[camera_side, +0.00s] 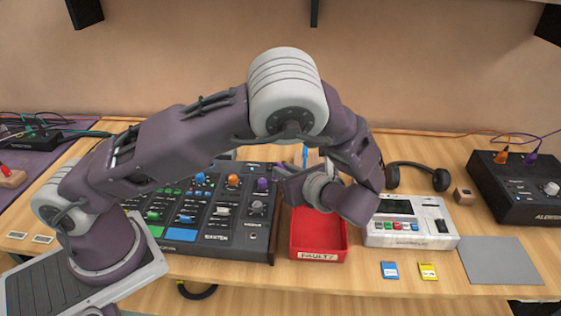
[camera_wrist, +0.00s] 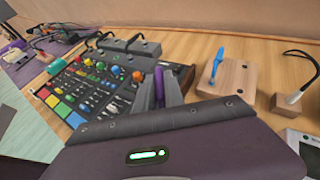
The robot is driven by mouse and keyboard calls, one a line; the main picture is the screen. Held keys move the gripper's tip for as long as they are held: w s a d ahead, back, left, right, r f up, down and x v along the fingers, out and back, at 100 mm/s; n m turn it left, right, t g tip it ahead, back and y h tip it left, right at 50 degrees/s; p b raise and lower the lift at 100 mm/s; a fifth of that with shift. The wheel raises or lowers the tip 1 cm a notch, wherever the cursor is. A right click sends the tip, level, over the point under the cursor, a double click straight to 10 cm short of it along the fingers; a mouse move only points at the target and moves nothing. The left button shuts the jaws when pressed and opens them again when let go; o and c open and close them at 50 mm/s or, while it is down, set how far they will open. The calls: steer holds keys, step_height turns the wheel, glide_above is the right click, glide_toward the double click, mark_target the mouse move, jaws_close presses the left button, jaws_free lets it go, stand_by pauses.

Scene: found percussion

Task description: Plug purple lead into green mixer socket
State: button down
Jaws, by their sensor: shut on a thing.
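My gripper (camera_wrist: 160,92) is shut on a slim purple piece, the purple lead's plug (camera_wrist: 158,80), which stands up between the grey fingers. Any cable trailing from it is hidden.
A red tray marked FAULTY (camera_side: 318,254) sits right of the mixer, beside a white device (camera_side: 412,238). A wooden block (camera_wrist: 235,80) bears an upright blue piece. Another wooden block (camera_wrist: 290,106) has a black cable. A black box (camera_side: 520,205) with orange and purple plugs stands far right.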

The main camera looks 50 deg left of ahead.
steer(key=w+a+r+m+t, duration=0.1)
steer(key=w+a+r, duration=0.1)
steer(key=w+a, duration=0.8)
steer(key=s+a+r+m+t+h, duration=0.1)
steer(key=a+r+m+t, duration=0.15)
steer(key=a, duration=1.15)
steer(key=s+a+f+m+t+h, duration=0.1)
steer(key=s+a+t, duration=0.1)
steer(key=s+a, duration=0.4)
steer(key=s+a+f+m+t+h, duration=0.1)
steer(key=s+a+m, duration=0.1)
steer(key=s+a, duration=0.4)
steer(key=s, duration=0.5)
steer(key=shift+s+a+t+h, duration=0.25)
steer(key=shift+s+t+h, duration=0.05)
steer(key=shift+s+t, duration=0.1)
steer(key=shift+r+m, duration=0.1)
steer(key=shift+m, duration=0.15)
steer(key=shift+f, duration=2.8)
steer(key=shift+f, duration=1.5)
